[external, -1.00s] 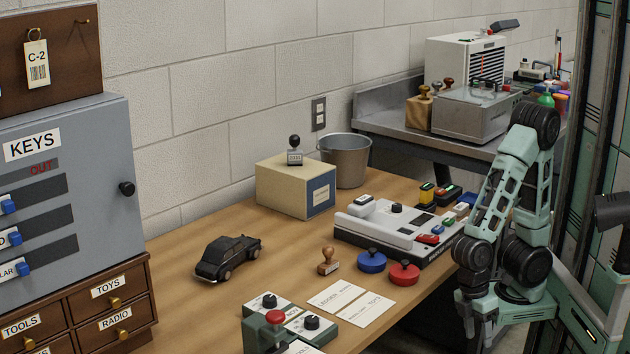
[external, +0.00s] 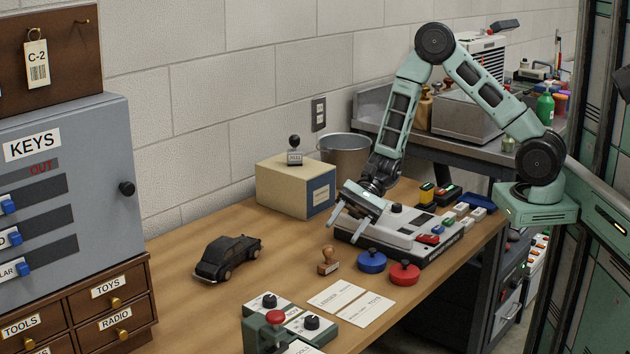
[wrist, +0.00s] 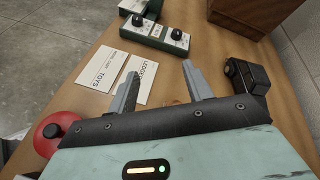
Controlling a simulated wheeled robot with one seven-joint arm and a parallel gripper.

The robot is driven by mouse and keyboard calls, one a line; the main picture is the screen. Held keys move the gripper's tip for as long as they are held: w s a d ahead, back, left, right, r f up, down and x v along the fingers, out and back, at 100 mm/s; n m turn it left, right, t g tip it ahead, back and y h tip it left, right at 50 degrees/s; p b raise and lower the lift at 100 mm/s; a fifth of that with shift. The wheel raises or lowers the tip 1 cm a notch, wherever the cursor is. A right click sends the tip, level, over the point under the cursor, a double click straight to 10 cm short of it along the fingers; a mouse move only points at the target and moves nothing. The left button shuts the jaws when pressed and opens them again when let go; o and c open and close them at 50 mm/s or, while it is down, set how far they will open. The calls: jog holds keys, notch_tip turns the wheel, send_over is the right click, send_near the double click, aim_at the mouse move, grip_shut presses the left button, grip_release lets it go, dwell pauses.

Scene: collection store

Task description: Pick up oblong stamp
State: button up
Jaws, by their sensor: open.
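A small wooden stamp (external: 328,261) with a rounded handle and an oblong base stands upright on the table. A dark-knobbed stamp with a grey block (external: 295,152) stands on the cardboard box; I cannot tell for sure which one the task names. My gripper (external: 348,228) is open and empty, pointing down in front of the grey machine, above and slightly right of the wooden stamp in the picture. In the wrist view its two fingers (wrist: 160,72) are spread apart; the wooden stamp is mostly hidden there.
Blue (external: 371,262) and red (external: 404,274) round knobbed pieces sit right of the wooden stamp. Two paper cards (external: 352,303) lie in front. A black toy car (external: 228,258) is to the left. The grey machine (external: 420,236) and the box (external: 285,187) stand behind.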

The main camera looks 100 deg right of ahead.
jog(key=w+d+m+t, duration=0.1)
jog(key=d+m, duration=0.1)
jog(key=d, duration=0.2)
jog(key=h+p, duration=0.1)
send_over(329, 259)
jog(key=s+d, duration=0.2)
jog(key=d, duration=0.1)
jog(key=shift+t, duration=0.3)
notch_tip(329, 259, down, 4)
jog(key=shift+a+f, duration=0.1)
jog(key=shift+a, duration=0.05)
notch_tip(329, 259, down, 2)
jog(key=shift+a+f, duration=0.1)
jog(key=shift+f, duration=0.1)
jog(key=shift+x, duration=1.4)
jog(key=shift+r, duration=0.15)
jog(key=c, duration=1)
